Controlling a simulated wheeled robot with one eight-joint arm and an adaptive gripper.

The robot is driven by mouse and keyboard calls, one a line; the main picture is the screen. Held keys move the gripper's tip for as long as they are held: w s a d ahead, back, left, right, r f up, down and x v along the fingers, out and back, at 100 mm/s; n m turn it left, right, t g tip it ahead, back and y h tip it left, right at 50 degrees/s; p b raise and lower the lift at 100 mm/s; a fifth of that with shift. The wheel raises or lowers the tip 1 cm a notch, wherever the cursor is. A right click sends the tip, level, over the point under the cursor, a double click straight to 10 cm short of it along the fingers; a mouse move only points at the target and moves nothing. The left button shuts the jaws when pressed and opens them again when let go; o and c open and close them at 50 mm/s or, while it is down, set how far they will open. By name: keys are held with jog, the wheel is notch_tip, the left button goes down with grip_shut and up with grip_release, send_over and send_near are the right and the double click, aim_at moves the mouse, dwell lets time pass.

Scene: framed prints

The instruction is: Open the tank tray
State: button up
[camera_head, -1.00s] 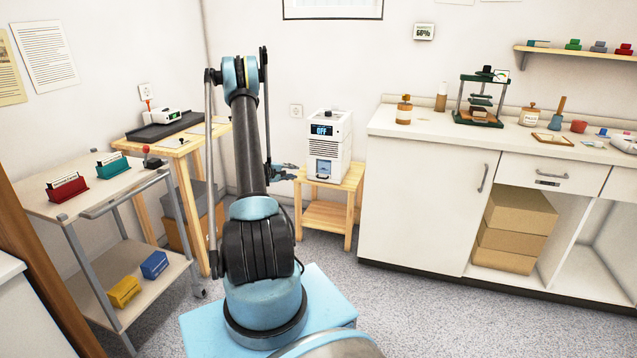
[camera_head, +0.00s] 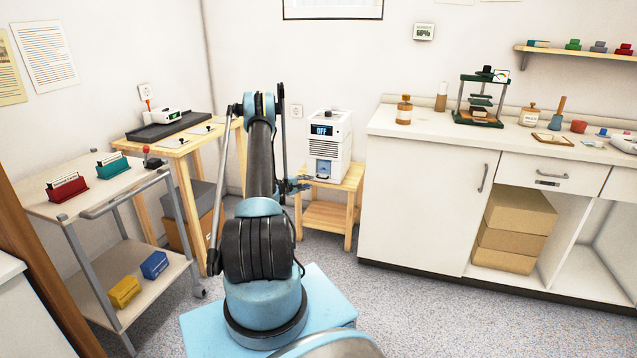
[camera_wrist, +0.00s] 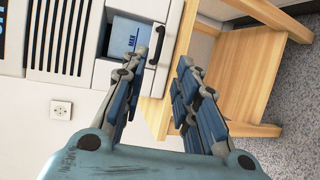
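The dehumidifier-like white machine (camera_head: 328,146) stands on a small wooden stand, its display reading OFF. Its tank tray (camera_head: 324,169) is at the bottom front and looks shut. In the wrist view the tank tray (camera_wrist: 126,38) shows a bluish window marked MAX and a dark bar handle (camera_wrist: 157,44). My gripper (camera_wrist: 161,62) is open and empty, its fingers pointing towards the tray. The handle lies just ahead of the fingertips, nearer the left finger; I see no grip on it. In the head view my gripper (camera_head: 304,183) is in front of the machine's lower left.
The wooden stand (camera_head: 325,214) has a lower shelf. A white cabinet (camera_head: 425,200) stands close on its right. A wooden table (camera_head: 186,146) and a trolley (camera_head: 120,188) are on the left. A wall socket (camera_wrist: 61,109) is beside the machine.

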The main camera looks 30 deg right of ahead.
jog(key=x, duration=1)
jog(key=shift+w+d, duration=0.15)
jog(key=shift+d, duration=0.1)
jog(key=shift+c, duration=0.5)
grip_shut()
